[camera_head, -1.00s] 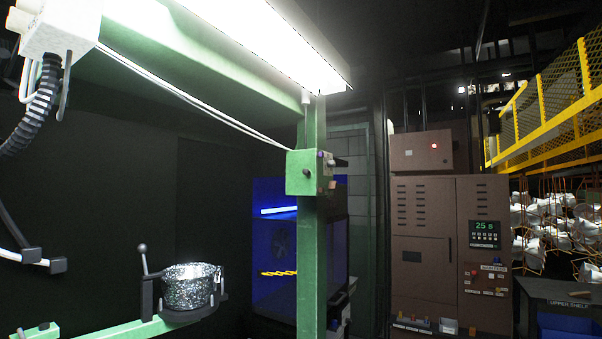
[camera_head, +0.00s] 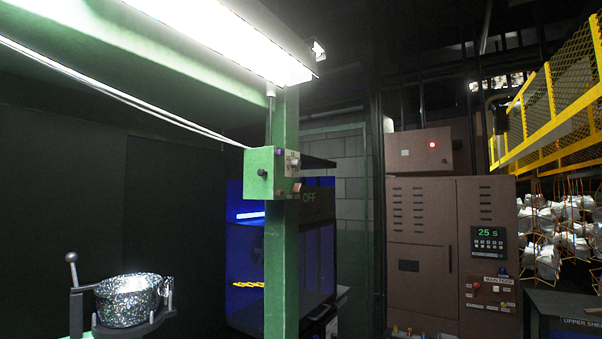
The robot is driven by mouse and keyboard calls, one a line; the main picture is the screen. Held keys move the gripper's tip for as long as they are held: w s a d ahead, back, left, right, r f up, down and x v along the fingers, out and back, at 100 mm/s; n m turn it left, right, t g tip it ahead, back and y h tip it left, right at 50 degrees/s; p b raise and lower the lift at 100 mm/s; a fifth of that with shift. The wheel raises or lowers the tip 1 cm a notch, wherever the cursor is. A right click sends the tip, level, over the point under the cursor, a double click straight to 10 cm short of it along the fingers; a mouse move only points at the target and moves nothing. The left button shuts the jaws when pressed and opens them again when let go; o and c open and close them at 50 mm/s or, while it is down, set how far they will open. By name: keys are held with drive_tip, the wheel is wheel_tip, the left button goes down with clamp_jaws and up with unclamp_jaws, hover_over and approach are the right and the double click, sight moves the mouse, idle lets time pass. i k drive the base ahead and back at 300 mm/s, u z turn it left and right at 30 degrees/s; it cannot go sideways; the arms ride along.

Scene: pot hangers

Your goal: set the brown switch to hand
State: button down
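A brown cabinet (camera_head: 421,230) stands right of centre with a green "25 S" display (camera_head: 488,241) and a lower control panel (camera_head: 490,291) with small red and pale controls. A smaller brown box (camera_head: 419,153) with a lit red lamp sits above it. My gripper is not in view.
The green post (camera_head: 282,250) stands in front of a blue-lit cabinet (camera_head: 250,290). A speckled silver pot (camera_head: 130,300) sits in a holder at lower left. Yellow mesh railing (camera_head: 555,110) and hanging white pieces (camera_head: 560,235) are at right. A dark table (camera_head: 570,303) stands at lower right.

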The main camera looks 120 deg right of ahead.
sight(297, 186)
drive_tip(key=z, duration=3.95)
drive_tip(key=k, duration=0.5)
drive_tip(key=z, duration=1.6)
drive_tip(key=i, duration=0.9)
drive_tip(key=u, duration=2.1)
